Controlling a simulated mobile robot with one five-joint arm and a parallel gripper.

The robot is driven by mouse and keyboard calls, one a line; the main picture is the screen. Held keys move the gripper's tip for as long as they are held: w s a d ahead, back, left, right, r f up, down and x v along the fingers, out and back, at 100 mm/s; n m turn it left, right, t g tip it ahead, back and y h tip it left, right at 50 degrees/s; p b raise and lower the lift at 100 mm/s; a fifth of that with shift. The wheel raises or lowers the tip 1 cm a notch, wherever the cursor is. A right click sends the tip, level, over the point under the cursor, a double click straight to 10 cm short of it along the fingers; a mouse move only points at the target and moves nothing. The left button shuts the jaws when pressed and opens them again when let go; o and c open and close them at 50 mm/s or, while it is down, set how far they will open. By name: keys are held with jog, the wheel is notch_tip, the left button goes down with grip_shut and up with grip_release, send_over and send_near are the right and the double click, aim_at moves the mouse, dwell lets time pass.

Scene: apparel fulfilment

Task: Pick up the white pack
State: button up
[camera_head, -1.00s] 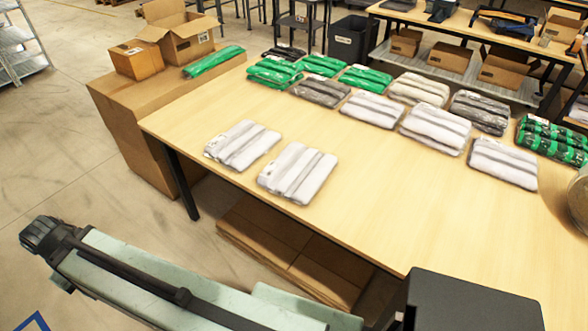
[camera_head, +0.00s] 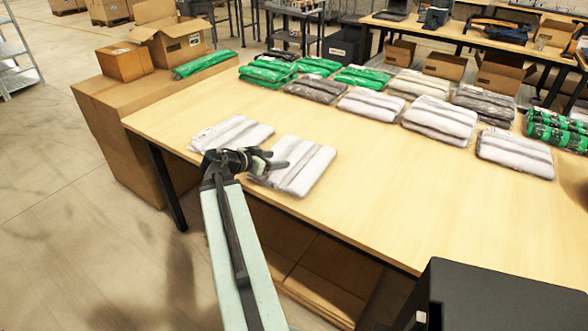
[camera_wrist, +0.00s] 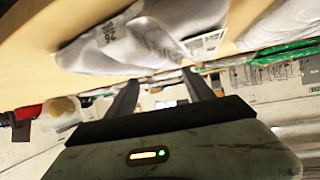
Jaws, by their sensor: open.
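Two white packs in clear wrap lie near the front edge of the table (camera_head: 400,210): a left pack (camera_head: 236,132) and a right pack (camera_head: 306,170). My gripper (camera_head: 268,163) is open at their near side in the head view, overlapping the left edge of the right pack. Whether it touches a pack cannot be told. In the wrist view my two fingers (camera_wrist: 162,78) are apart with nothing held between them. A white pack (camera_wrist: 120,45) with a printed label shows beyond the fingertips there.
More white packs (camera_head: 438,120) lie farther back, with green packs (camera_head: 268,74) and dark grey packs (camera_head: 317,88). Cardboard boxes (camera_head: 180,45) stand at the back left. The table's middle and front right are clear.

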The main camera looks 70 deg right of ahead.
aim_at(294, 157)
jog(key=shift+b+x, duration=0.6)
jog(key=shift+x, duration=0.65)
jog(key=b+x, duration=0.2)
jog(key=x, duration=0.3)
jog(key=shift+s+d, duration=0.1)
jog(key=shift+d, duration=0.1)
jog(key=shift+r, duration=0.1)
jog(key=shift+a, duration=0.1)
grip_shut()
